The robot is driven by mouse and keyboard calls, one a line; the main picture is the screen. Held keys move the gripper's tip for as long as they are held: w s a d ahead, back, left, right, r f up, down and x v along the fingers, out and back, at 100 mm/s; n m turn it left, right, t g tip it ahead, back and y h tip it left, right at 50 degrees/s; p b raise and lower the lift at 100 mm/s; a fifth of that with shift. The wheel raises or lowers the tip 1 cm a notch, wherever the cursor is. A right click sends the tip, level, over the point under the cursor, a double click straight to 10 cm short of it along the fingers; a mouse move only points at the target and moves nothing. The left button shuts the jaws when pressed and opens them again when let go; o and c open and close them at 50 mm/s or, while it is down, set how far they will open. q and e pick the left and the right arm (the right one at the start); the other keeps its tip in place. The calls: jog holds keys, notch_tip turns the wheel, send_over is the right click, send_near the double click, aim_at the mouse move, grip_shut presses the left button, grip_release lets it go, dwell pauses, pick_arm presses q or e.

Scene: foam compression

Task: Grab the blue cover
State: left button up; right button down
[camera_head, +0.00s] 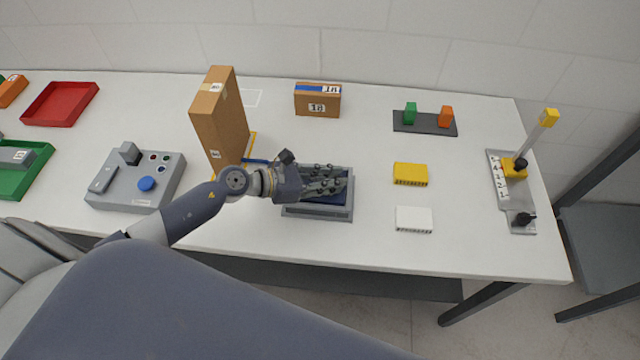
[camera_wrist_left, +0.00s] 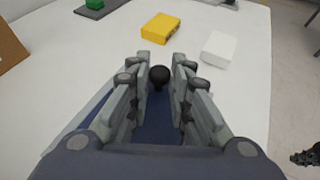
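The blue cover (camera_wrist_left: 155,131) lies in a grey tray (camera_head: 318,213) near the table's front edge, with a round black knob (camera_wrist_left: 158,76) standing up from it. In the head view my left gripper (camera_head: 340,182) is over the tray and hides much of the cover. In the left wrist view its fingers are apart, one set on each side of the knob, with narrow gaps beside it. No firm grip on the knob shows. A dark jointed part at the right edge of the left wrist view looks like my right gripper (camera_wrist_left: 306,157), too small to read.
A tall brown box (camera_head: 218,130) stands close behind my left wrist. A grey button panel (camera_head: 135,180) is at the left. A yellow block (camera_head: 410,174) and a white block (camera_head: 413,219) lie right of the tray. A gauge stand (camera_head: 512,190) is at the right end.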

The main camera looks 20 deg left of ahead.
pick_arm(q)
grip_shut()
pick_arm(e)
jog(key=shift+a, duration=0.3)
pick_arm(q)
jog(key=shift+r, duration=0.1)
pick_arm(e)
jog(key=shift+s+d, duration=0.1)
